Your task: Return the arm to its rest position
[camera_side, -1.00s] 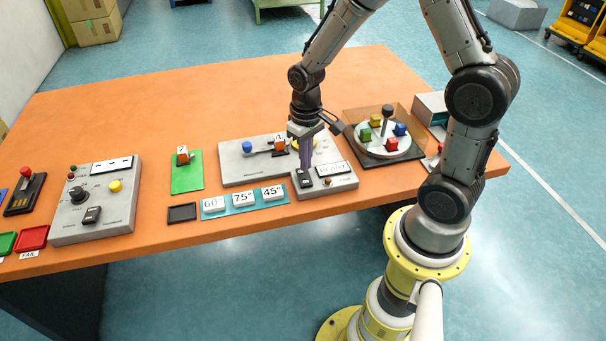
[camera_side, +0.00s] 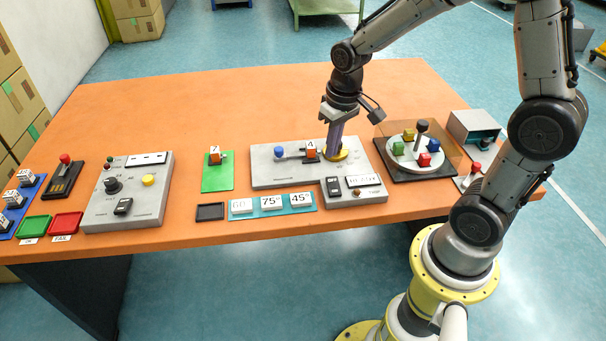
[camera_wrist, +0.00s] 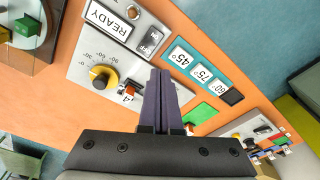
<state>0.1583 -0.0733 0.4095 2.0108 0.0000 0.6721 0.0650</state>
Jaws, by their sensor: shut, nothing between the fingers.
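My gripper (camera_side: 333,156) is shut and empty. In the side view it points down over the back right part of the grey gate panel (camera_side: 270,176), at the yellow dial (camera_side: 341,152), partly covering it. I cannot tell its exact height. In the wrist view the closed dark fingers (camera_wrist: 159,72) reach over the panel, with the dial's yellow ring and knob (camera_wrist: 102,76) to their left. An orange block marked 4 (camera_side: 311,149) sits at the panel's slot, and it also shows beside the fingers in the wrist view (camera_wrist: 128,91). The panel's display reads READY (camera_wrist: 108,18), beside a black rocker switch (camera_wrist: 151,40).
Angle cards (camera_side: 271,202) lie in front of the panel. A green mat with an orange block (camera_side: 217,178) is to its left, and a turntable with coloured blocks (camera_side: 414,154) to its right. Another control box (camera_side: 130,190) stands farther left. The table's back (camera_side: 230,95) is clear.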

